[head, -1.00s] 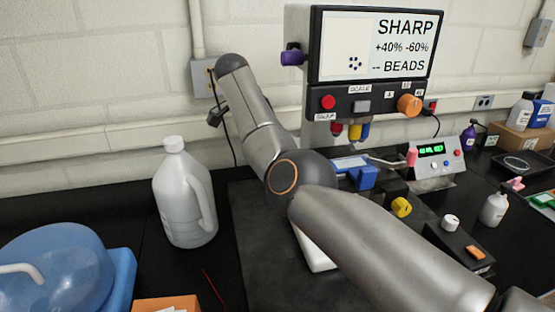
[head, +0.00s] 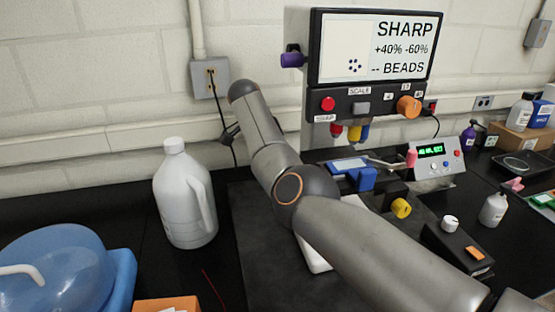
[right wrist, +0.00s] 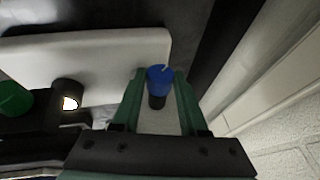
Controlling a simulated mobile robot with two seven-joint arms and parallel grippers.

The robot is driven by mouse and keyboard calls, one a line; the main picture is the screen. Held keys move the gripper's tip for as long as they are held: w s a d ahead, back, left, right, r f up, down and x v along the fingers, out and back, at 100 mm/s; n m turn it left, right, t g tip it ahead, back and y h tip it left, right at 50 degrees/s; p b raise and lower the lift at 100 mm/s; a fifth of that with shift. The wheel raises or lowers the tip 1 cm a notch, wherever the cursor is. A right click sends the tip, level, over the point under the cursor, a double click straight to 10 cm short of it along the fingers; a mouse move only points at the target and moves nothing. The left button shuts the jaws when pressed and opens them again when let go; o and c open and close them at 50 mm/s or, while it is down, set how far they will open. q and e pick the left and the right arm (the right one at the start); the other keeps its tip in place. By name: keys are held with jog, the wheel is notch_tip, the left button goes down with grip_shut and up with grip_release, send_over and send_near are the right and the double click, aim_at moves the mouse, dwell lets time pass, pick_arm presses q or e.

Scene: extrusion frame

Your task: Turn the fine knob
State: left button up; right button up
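My right arm crosses the head view, with its dark gripper (head: 230,133) low by the wall, left of the display unit. In the right wrist view its green fingers (right wrist: 160,78) stand apart, one on each side of a blue knob (right wrist: 159,80) with a white mark and a dark base. Any gap to the knob is very small, and contact cannot be told. A green knob (right wrist: 14,99) is at the left edge. No label shows which knob is the fine one. The display screen (head: 378,47) reads SHARP, +40% -60%, -- BEADS. My left gripper is out of view.
A white jug (head: 185,195) stands left of my arm. An orange knob (head: 408,107) is on the display unit, and a yellow knob (head: 401,208) is right of my arm. A white slab (right wrist: 105,55) lies beside the blue knob. The wall (right wrist: 285,140) is close on the right.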

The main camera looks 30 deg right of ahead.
grip_shut()
jog(key=shift+f+b, duration=0.25)
jog(key=shift+b, duration=0.45)
jog(key=t+b, duration=0.2)
jog(key=b, duration=0.1)
jog(key=shift+s+m+t+h, duration=0.25)
jog(key=shift+m+t+h, duration=0.05)
jog(key=shift+h, duration=0.1)
jog(key=shift+t, duration=0.3)
jog(key=shift+r, duration=0.1)
